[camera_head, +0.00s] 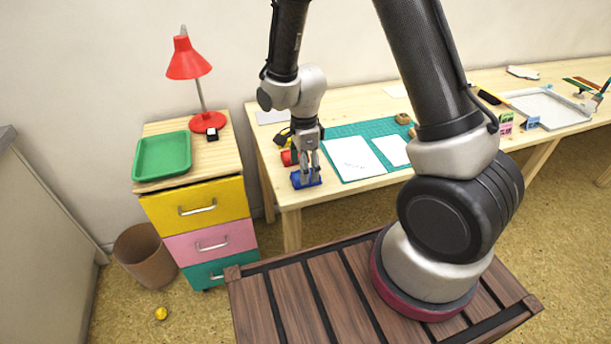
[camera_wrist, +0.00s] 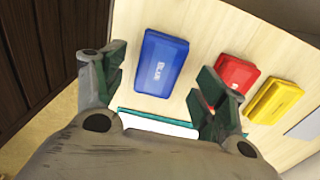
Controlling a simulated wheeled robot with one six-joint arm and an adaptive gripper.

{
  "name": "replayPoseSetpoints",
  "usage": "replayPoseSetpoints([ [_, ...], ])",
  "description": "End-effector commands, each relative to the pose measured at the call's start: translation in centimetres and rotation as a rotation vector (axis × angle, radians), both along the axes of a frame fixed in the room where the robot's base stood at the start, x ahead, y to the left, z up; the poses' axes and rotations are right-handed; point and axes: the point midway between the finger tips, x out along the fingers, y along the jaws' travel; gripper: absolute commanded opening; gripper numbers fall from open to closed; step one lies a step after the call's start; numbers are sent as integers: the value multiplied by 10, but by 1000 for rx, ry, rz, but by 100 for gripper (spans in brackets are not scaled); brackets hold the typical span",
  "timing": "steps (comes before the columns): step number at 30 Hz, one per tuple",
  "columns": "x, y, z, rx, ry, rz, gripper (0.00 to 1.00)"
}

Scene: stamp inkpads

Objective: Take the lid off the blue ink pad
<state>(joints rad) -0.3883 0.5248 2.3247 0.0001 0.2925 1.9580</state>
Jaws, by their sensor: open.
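The blue ink pad (camera_wrist: 161,63), with its lid on and lettering on top, lies on the wooden table in the wrist view. In the head view the blue pad (camera_head: 299,183) shows near the table's left front corner, partly hidden by my gripper (camera_head: 309,180). In the wrist view my gripper (camera_wrist: 161,75) is open, with its fingers apart on either side of the blue pad and nothing held.
A red pad (camera_wrist: 235,72) and a yellow pad (camera_wrist: 273,100) lie beside the blue one. A green cutting mat (camera_head: 344,131) with white paper (camera_head: 357,158) is to the right. A drawer cabinet (camera_head: 205,216) with a green tray (camera_head: 162,155) and red lamp (camera_head: 188,65) stands left.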

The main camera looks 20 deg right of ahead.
Motion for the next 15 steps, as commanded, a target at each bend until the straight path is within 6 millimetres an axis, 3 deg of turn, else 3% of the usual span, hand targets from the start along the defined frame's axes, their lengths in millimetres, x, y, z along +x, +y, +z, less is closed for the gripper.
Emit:
replayPoseSetpoints([
  [4, -1, 0, -17, -1, 2, 1, 71],
  [11, 0, 0, -19, 1, -1, 1, 71],
  [12, 0, 0, -19, 0, -1, 1, 70],
  [15, 0, 0, -19, 0, -1, 1, 51],
])
